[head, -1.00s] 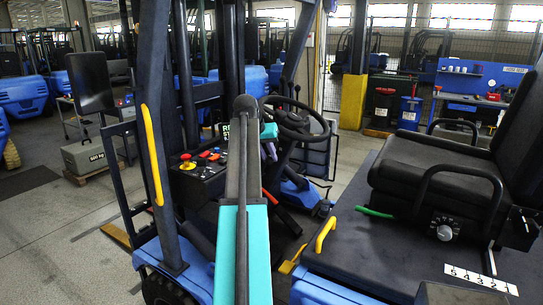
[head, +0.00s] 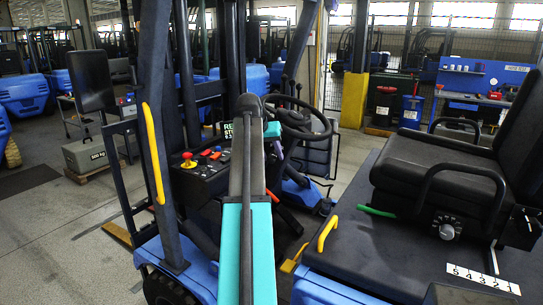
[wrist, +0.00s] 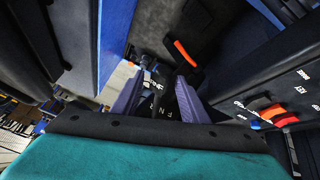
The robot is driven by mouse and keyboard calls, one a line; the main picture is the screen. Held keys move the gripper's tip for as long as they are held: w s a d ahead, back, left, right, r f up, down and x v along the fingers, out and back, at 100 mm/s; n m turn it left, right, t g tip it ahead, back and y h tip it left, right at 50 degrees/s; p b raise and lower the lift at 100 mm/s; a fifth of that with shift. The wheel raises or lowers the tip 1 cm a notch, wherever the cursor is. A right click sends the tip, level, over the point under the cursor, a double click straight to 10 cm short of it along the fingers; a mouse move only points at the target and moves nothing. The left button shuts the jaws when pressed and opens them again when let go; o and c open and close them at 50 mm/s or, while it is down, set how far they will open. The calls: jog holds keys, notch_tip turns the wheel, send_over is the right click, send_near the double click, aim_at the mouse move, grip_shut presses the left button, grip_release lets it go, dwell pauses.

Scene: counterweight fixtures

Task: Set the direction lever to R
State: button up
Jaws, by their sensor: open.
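My gripper (wrist: 157,100) shows in the wrist view as two purple fingers, spread apart. Between and beyond them is a dark area with small white letters, which look like F, N and R, on a label (wrist: 158,108). A dark stalk, likely the direction lever (wrist: 158,84), seems to stand between the fingers; its exact position and any contact are unclear. In the head view my arm covers most of the gripper and the lever, beside the black steering wheel (head: 302,122).
A dashboard (head: 196,172) with a red-and-yellow button and coloured switches lies left of my arm. An orange-tipped lever (wrist: 184,52) is close by in the wrist view. The black seat (head: 440,165) is at right, with a yellow handle (head: 327,234) nearer.

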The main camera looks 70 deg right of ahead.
jog(key=b+v, duration=0.3)
jog(key=v, duration=1)
jog(key=shift+a+r, duration=0.2)
jog(key=shift+r, duration=0.05)
jog(key=shift+s, duration=0.15)
dwell(0.3)
